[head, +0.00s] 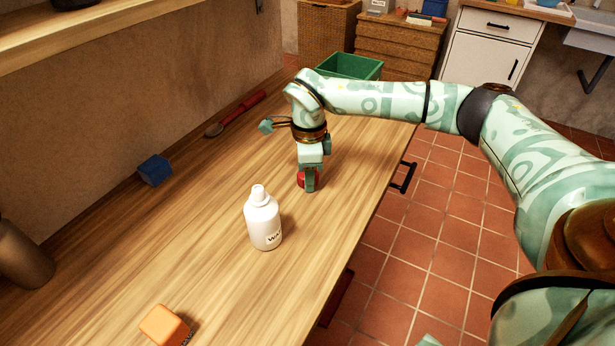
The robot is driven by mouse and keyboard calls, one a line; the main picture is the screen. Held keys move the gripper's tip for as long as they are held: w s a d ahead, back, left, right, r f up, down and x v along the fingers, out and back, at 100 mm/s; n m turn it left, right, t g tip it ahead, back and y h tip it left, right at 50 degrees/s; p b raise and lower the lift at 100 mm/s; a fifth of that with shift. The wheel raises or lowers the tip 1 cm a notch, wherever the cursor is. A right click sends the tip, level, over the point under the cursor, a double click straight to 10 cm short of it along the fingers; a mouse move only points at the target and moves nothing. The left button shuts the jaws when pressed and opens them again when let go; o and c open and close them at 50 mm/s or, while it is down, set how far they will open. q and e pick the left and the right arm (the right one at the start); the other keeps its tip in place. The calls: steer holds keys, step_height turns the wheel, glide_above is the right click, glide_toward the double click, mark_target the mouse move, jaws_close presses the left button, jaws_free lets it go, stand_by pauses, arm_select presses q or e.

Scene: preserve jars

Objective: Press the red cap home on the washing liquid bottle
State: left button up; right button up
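The red cap (301,180) is on the counter behind and to the right of the bottle. My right gripper (311,182) points straight down at the cap, with a finger in front of it hiding its middle. The far finger is hidden, so I cannot tell whether the gripper is closed on the cap. My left gripper is out of view.
An orange block (163,325) lies at the near left and a blue block (155,169) near the wall. A red-handled utensil (236,113) lies farther back. A green crate (350,66) stands beyond my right arm. The counter around the bottle is clear.

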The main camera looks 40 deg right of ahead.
steer(key=shift+c, duration=0.3)
steer(key=shift+r, duration=0.3)
steer(key=r+p, duration=0.2)
steer(key=r, duration=0.1)
steer(key=r+p, duration=0.1)
steer(key=shift+s+a+r, duration=0.15)
steer(key=shift+s+a, duration=0.05)
steer(key=shift+s, duration=0.15)
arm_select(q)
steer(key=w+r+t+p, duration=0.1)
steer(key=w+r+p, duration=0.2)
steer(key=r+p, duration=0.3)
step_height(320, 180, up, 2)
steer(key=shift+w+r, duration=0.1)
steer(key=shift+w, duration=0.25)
arm_select(e)
steer(key=s+a+r, duration=0.5)
steer(key=s+r, duration=0.3)
steer(key=s, duration=0.4)
steer(key=shift+s, duration=0.15)
